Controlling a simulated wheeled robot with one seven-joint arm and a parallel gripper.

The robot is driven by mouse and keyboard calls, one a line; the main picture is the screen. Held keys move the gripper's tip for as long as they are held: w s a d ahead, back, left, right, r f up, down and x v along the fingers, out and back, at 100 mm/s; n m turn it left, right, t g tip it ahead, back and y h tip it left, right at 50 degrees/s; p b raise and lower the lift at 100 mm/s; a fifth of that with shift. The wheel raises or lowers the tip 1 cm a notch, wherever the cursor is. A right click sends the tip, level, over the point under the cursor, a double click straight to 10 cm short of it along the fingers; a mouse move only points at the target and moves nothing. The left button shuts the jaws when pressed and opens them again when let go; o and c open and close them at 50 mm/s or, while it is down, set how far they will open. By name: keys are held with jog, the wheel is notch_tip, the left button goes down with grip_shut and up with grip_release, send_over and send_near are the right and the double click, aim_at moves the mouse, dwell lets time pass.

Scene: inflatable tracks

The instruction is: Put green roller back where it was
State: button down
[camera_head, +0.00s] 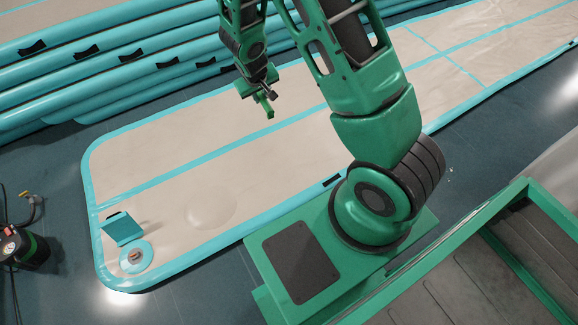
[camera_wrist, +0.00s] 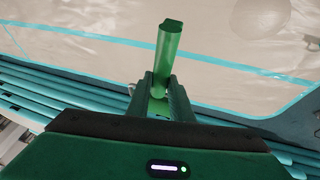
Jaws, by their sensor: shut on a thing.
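The green roller (camera_wrist: 165,50) is a plain green cylinder. In the wrist view it sticks out past the fingertips of my gripper (camera_wrist: 162,88), which is shut on its near end. In the head view my gripper (camera_head: 266,93) hangs at the upper middle above the inflatable track, and the small green piece at its tip (camera_head: 267,108) is the roller. The roller appears clear of the track surface.
A beige inflatable track (camera_head: 300,160) with teal edges lies below. A teal box-like item (camera_head: 122,228) and a round teal-rimmed item (camera_head: 136,256) sit at its left end. Stacked teal tracks (camera_head: 130,60) lie behind. A dark pump-like device (camera_head: 20,245) stands at far left.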

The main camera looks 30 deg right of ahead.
jog(key=s+f+x, duration=0.1)
jog(key=s+x, duration=0.1)
jog(key=x, duration=1.1)
jog(key=s+x, duration=0.2)
jog(key=x, duration=1.2)
jog(key=s+d+f, duration=0.1)
jog(key=s+f, duration=0.1)
jog(key=f, duration=0.6)
jog(key=s+d+f, duration=0.2)
jog(key=s+f, duration=0.1)
jog(key=f, duration=0.6)
jog(key=s+d+f, duration=0.1)
jog(key=s+f, duration=0.2)
jog(key=f, duration=0.5)
jog(key=shift+d+f+n, duration=0.3)
jog(key=shift+d+f, duration=0.05)
jog(key=shift+d, duration=0.05)
jog(key=shift+s, duration=0.25)
jog(key=shift+f, duration=3.35)
jog(key=shift+f, duration=0.6)
jog(key=c, duration=1.5)
grip_release()
